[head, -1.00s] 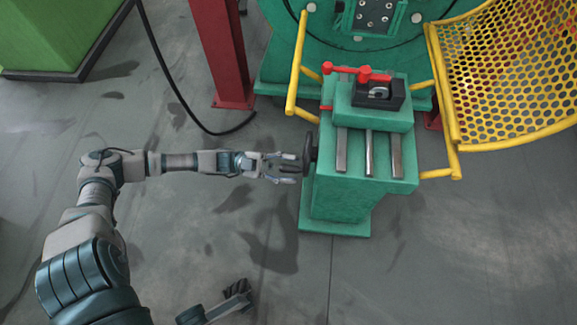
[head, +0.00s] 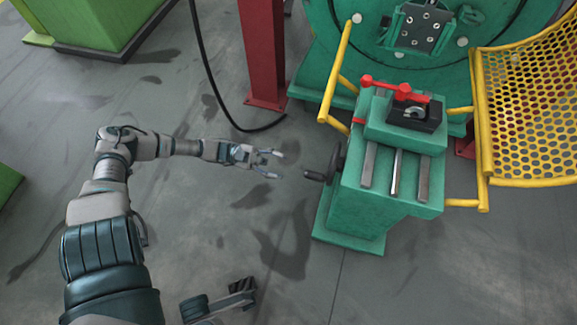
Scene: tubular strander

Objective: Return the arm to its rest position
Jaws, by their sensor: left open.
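My left arm comes in from the lower left and reaches right. My left gripper (head: 270,163) is open and empty, its fingers pointing right. It is apart from the black handwheel (head: 328,170) on the left side of the green machine stand (head: 370,205), with a gap of bare floor showing between them in the picture. The handwheel's grip points left toward the fingers.
On the stand are metal rails (head: 397,175) and a black block (head: 414,114) with a red handle (head: 395,88). Yellow rails (head: 336,72) and a yellow mesh guard (head: 530,110) flank it. A red post (head: 263,55) and black cable (head: 207,75) stand behind. Floor around the arm is clear.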

